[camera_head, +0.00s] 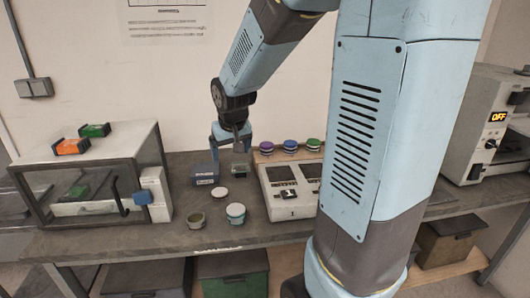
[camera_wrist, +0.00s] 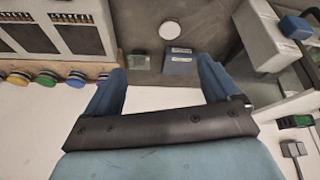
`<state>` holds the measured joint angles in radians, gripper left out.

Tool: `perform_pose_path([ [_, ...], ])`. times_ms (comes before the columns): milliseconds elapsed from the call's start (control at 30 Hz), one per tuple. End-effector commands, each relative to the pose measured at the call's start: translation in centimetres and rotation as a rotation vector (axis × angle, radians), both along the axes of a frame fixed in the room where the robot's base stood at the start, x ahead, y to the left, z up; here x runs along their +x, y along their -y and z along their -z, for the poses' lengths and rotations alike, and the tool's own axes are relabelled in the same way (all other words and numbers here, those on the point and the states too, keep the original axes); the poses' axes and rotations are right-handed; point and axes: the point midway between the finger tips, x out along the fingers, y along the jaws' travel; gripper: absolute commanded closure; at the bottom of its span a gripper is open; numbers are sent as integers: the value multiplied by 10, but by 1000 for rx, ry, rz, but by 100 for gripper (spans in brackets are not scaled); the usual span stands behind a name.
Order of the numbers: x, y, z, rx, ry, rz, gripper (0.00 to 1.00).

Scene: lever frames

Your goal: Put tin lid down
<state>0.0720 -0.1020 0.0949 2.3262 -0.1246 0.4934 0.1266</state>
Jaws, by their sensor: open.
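A white round lid (camera_head: 221,192) lies flat on the grey bench; it also shows in the wrist view (camera_wrist: 169,31). A second tin with a pale top (camera_head: 235,214) stands to the right of that one. My gripper (camera_head: 231,152) is open and empty above the back of the bench, behind the lid and apart from it. In the wrist view its two blue fingers (camera_wrist: 162,72) are spread wide, with the lid beyond them.
A blue box (camera_head: 204,174) and a small greenish block (camera_head: 240,164) stand below my gripper. A glass-fronted cabinet (camera_head: 92,180) is on the left. A device with dark panels (camera_head: 290,207) is on the right, with coloured discs (camera_head: 290,146) behind it.

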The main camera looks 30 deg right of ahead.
Motion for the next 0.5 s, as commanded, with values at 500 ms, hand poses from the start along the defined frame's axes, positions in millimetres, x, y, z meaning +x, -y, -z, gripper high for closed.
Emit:
perform_pose_path([
  [500,-138,-2,-82,17,46,2,11],
])
